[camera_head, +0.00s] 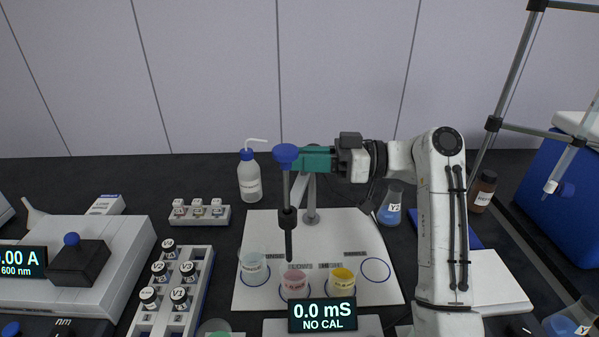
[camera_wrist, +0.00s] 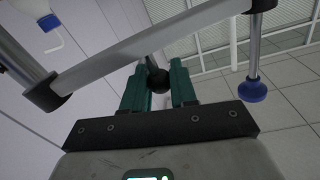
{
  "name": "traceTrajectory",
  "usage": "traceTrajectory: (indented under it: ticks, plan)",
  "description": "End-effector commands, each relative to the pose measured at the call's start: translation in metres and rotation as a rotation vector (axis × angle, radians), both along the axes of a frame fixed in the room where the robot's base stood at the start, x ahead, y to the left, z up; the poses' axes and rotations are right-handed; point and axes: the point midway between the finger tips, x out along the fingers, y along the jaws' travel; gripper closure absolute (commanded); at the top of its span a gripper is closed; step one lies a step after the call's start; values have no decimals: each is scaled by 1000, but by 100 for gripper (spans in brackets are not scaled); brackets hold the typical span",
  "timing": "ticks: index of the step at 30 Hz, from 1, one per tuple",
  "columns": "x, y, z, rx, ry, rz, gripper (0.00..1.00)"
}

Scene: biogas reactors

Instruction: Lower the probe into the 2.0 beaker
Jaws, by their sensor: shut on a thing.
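The probe (camera_head: 289,243) hangs upright with its dark tip downward, below a black clamp and a rod with a blue cap (camera_head: 287,152). The cap also shows in the wrist view (camera_wrist: 253,90). My gripper (camera_head: 304,158) is beside the cap in the head view. In the wrist view its teal fingers (camera_wrist: 157,88) are closed about a dark knob by the pale holder arm (camera_wrist: 150,52). A pink beaker (camera_head: 295,282) is below the tip, a pale one (camera_head: 253,270) left and a yellow one (camera_head: 342,281) right. The beaker labels are too small to read.
The white mat (camera_head: 330,222) has an empty blue ring at right. A stand post (camera_head: 311,192) rises behind the probe. The meter display (camera_head: 323,315) reads 0.0 mS, NO CAL. A wash bottle (camera_head: 249,178) and a blue flask (camera_head: 390,206) stand behind.

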Motion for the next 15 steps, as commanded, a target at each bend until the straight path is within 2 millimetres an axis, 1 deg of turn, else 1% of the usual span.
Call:
traceTrajectory:
  ticks: [4,13,14,15]
  plan:
    - [1,-2,-1,0,0,32,100]
    - [0,-2,1,-1,0,34,100]
    - [0,-2,1,-1,0,34,71]
    - [0,-2,1,0,0,34,67]
